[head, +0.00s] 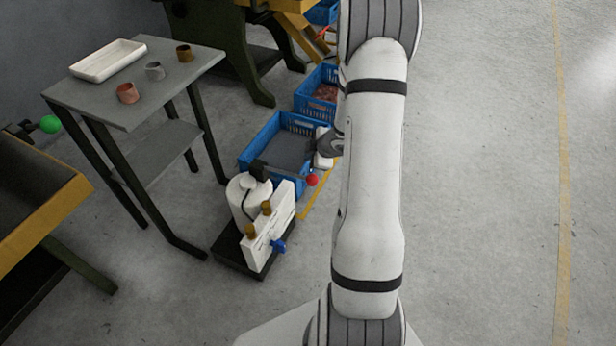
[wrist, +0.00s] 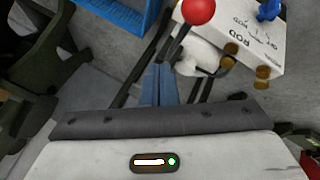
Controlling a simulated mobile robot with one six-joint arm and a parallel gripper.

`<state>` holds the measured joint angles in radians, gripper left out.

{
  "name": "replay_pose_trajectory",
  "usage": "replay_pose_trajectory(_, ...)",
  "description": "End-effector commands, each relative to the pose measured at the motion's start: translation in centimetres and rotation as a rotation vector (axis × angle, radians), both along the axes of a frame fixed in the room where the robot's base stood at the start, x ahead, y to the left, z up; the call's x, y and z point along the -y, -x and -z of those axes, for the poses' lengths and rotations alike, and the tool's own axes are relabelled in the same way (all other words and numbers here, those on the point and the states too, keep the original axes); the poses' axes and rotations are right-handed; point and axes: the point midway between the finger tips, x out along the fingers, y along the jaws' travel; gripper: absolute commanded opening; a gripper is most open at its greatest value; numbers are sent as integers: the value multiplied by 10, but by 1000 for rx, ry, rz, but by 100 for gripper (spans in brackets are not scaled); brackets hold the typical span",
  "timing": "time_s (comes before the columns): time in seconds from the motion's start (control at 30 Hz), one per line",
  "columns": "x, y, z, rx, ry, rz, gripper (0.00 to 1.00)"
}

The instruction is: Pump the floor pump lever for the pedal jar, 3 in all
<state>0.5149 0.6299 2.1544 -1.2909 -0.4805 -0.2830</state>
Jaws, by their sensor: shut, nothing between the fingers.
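The floor pump (head: 268,226) is a white box with brass caps on a dark base on the floor. It carries a lever with a red ball (head: 312,180) and a blue knob (head: 278,247). A white rounded jar (head: 240,203) stands behind the box. In the wrist view the red ball (wrist: 198,11) is at the top, on a dark rod, with the white box (wrist: 240,40) to its right. My gripper (wrist: 159,68) is shut and empty; its fingers point toward the rod, just below and left of the ball. I cannot tell whether they touch it.
Blue crates (head: 262,140) stand just behind the pump. A grey table (head: 150,85) with a white tray and small cups stands to the left. A bench with a green ball lever (head: 50,124) is at the far left. The floor at right (head: 490,200) is clear.

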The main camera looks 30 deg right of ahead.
Motion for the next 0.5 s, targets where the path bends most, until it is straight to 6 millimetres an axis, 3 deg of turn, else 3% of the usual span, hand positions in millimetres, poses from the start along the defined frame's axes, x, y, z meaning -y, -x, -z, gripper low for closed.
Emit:
replay_pose_trajectory(0.17,0,-3,-16,-4,28,54,0)
replay_pose_trajectory(0.37,-6,7,-81,-41,96,320,0)
replay_pose_trajectory(0.5,-26,42,-129,-100,88,562,0)
